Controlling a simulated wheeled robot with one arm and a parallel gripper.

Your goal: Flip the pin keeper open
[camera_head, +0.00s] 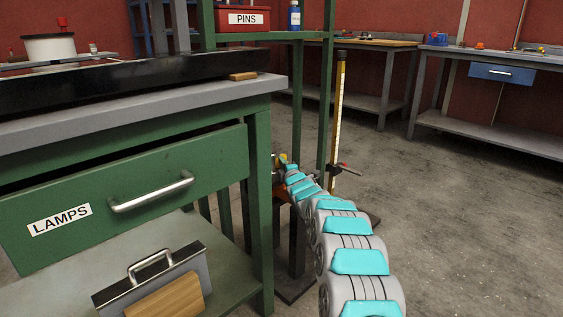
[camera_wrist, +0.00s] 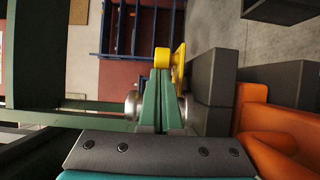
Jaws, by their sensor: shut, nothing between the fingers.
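A yellow part, which looks like the pin keeper (camera_wrist: 178,64), sits right at my fingertips in the wrist view. It has a rounded end and a flat plate to its right. My gripper (camera_wrist: 160,76) is shut with its green fingers together and nothing between them. The tips overlap or touch the yellow part; I cannot tell which. In the head view my arm reaches away past the green bench, and a small yellow spot (camera_head: 283,157) shows at its far end. The gripper and the keeper's position are too small to read there.
Dark grey blocks (camera_wrist: 212,85) and an orange body (camera_wrist: 275,120) stand close right of my fingers. The green bench (camera_head: 262,190) with the LAMPS drawer (camera_head: 130,195) is left of my arm. A yellow upright post (camera_head: 338,120) stands beyond. Floor at right is clear.

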